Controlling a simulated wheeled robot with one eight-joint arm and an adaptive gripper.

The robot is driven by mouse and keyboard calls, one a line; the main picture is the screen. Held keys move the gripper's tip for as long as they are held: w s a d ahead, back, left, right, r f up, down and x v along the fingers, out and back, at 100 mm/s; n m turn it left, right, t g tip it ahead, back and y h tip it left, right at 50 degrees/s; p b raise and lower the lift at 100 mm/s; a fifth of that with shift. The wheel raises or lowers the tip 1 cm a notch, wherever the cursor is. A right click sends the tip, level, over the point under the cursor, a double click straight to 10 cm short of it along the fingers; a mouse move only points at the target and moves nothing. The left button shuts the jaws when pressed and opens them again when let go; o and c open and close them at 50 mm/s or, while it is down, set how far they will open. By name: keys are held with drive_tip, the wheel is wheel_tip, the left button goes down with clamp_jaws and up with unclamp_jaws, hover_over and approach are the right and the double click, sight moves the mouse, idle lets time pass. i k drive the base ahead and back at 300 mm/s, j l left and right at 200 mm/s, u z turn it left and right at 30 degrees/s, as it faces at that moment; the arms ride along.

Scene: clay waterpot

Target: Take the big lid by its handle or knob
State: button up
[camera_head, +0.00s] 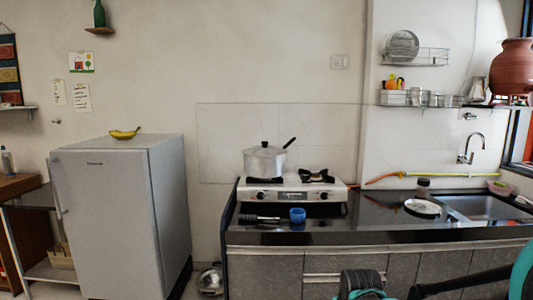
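A silver pot (264,162) stands on the left burner of the stove. A lid (264,149) with a small dark knob (264,144) sits on top of it. A dark handle (289,142) sticks up at the pot's right side. A reddish clay waterpot (515,68) stands on the shelf at the upper right; its top is close to the picture's right edge, and I cannot make out a lid on it. Parts of my arm show at the bottom right, well below and in front of the stove. No gripper fingers can be made out.
A black counter (375,213) runs along the wall with the stove (292,192), a blue cup (297,215), a plate (422,206) and a sink (480,208). A fridge (120,215) stands at left. A metal vessel (210,280) is on the floor beside it.

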sight(265, 150)
drive_tip(key=i+u, duration=0.2)
drive_tip(key=u, duration=0.25)
drive_tip(key=i+u, duration=0.15)
drive_tip(key=u, duration=0.3)
drive_tip(key=i+l+u, duration=0.15)
drive_tip(key=u, duration=0.25)
